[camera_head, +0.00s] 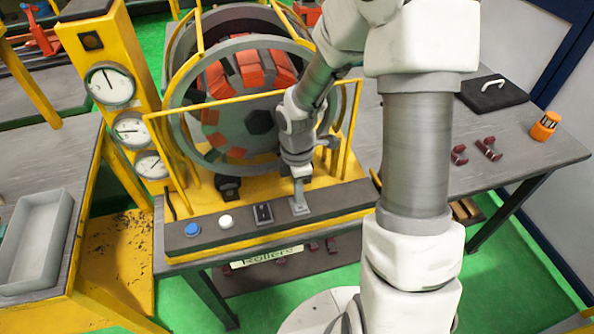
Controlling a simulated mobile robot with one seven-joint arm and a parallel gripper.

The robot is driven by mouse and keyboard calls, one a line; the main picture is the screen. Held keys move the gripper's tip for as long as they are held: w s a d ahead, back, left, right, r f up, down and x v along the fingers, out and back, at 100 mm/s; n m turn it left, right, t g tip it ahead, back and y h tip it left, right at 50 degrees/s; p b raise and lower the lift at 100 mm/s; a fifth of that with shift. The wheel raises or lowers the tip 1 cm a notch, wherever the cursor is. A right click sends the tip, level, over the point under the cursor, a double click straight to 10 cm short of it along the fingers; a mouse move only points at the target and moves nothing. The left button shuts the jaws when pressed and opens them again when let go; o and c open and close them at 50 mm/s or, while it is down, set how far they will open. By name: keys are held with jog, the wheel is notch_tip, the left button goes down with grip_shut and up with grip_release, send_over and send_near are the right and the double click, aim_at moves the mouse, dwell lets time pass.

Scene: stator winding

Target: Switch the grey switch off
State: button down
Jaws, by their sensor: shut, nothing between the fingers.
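The grey switch (300,207) is a small grey plate with an upright lever, near the right part of the dark control panel (340,198) in front of the stator. My gripper (298,178) points down right above the switch, at the lever's top. Its fingers are small here and partly merge with the lever, so I cannot tell whether they touch it. The gripper is shut with nothing held. The lever's exact tilt is hard to read.
On the same panel, left of the grey switch, are a dark switch (263,213), a white button (226,221) and a blue button (192,229). A yellow rail (215,106) and the round stator (240,115) stand behind. Gauges (111,86) stand at left.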

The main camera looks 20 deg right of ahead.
notch_tip(320, 180, up, 17)
jog(key=p, duration=0.2)
jog(key=shift+w+r, duration=0.2)
jog(key=shift+w, duration=0.2)
